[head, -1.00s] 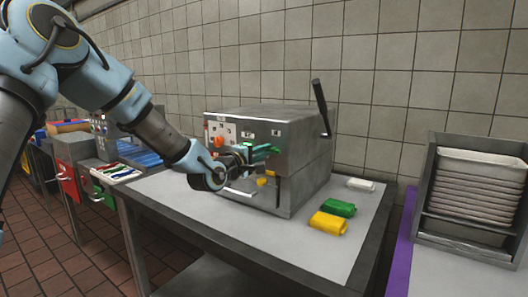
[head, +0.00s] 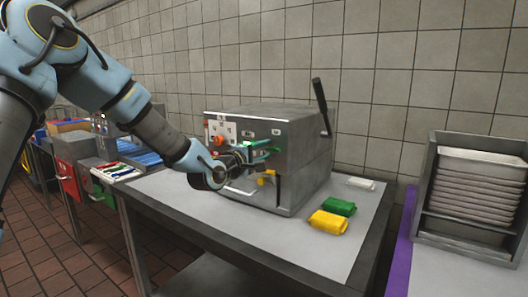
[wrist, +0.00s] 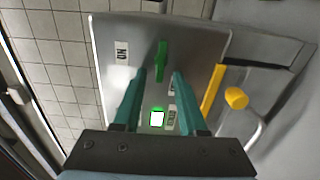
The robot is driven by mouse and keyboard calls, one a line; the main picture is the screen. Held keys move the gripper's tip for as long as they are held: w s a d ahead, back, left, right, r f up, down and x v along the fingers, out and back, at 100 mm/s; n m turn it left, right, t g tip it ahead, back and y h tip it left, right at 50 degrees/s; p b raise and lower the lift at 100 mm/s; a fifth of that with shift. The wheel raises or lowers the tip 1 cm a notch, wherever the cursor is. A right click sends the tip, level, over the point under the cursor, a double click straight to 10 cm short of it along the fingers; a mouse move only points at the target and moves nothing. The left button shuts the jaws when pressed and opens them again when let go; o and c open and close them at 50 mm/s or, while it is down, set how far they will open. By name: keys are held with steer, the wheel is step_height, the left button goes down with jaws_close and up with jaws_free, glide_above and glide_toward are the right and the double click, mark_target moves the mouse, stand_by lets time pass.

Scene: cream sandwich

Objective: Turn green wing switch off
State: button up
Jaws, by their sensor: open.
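The green wing switch (wrist: 161,60) sticks out of the metal machine's front panel in the wrist view, with its wing lengthwise up the picture. A white "ON" label (wrist: 122,52) is to its left. My gripper (wrist: 160,75) is open, with its two teal fingers on either side of the switch's line and their tips close to its near end. I cannot tell whether they touch it. A lit green indicator (wrist: 157,118) shows between the fingers. In the head view my gripper (head: 265,148) is at the machine's front (head: 300,165), and the switch is hard to tell from the fingers.
A yellow knob (wrist: 236,98) sits right of the fingers. A black lever (head: 321,108) rises from the machine's right side. Green (head: 338,206), yellow (head: 328,222) and white (head: 360,184) packets lie on the table. A rack of trays (head: 475,190) stands at the right.

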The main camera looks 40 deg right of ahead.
steer(key=b+v, duration=0.2)
steer(key=v, duration=0.9)
steer(key=shift+b, duration=0.35)
steer(key=shift+d, duration=0.1)
